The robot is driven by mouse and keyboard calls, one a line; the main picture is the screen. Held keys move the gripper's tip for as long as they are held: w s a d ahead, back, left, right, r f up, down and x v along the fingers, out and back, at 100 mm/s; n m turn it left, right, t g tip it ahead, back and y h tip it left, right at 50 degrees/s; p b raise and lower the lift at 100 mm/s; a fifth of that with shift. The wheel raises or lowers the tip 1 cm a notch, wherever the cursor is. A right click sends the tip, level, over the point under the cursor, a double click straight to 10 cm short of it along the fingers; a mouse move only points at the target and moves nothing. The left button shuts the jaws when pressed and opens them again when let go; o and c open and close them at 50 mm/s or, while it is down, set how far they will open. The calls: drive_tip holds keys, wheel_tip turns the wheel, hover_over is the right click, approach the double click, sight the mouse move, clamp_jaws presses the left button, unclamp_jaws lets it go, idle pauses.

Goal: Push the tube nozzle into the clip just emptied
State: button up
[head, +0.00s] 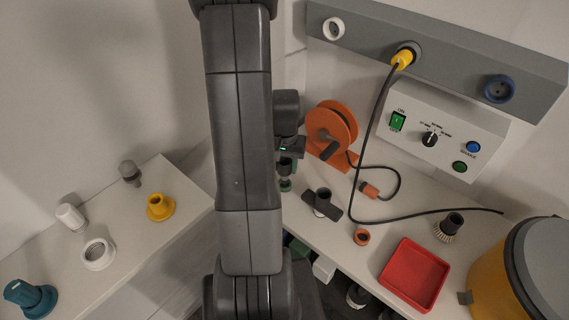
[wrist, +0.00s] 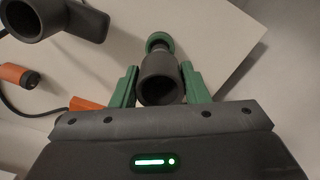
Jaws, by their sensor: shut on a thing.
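My gripper (wrist: 160,72) is shut on a dark grey tube nozzle (wrist: 158,88) with a round open end, held between the two green fingers. A green ring-shaped end (wrist: 158,40) shows just beyond it in the wrist view. In the head view the held nozzle (head: 285,166) shows beside my arm, with green below it, above the bench's left part; my arm hides much around it. I cannot make out the emptied clip for certain. A green piece (head: 298,248) and a white piece (head: 323,268) show at the bench's front edge, partly behind my arm.
An orange cable reel (head: 331,124), a dark wide nozzle (head: 322,203), an orange ring (head: 362,237), a round brush (head: 450,225) and a red tray (head: 413,274) stand on the bench. A black cable (head: 372,135) hangs from a yellow plug. A yellow drum (head: 524,268) stands at right.

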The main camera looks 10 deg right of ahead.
drive_tip(key=shift+f+b, duration=0.8)
drive_tip(key=shift+f, duration=0.2)
drive_tip(key=o, duration=1.2)
drive_tip(key=shift+c, duration=0.2)
drive_tip(key=shift+r, duration=0.1)
wheel_tip(320, 180, up, 14)
drive_tip(key=shift+p, duration=0.35)
drive_tip(key=shift+f, duration=0.3)
wheel_tip(320, 180, down, 14)
drive_tip(key=shift+r+b, duration=0.2)
drive_tip(key=shift+b, duration=0.1)
drive_tip(key=shift+r, duration=0.3)
drive_tip(key=shift+f, duration=0.2)
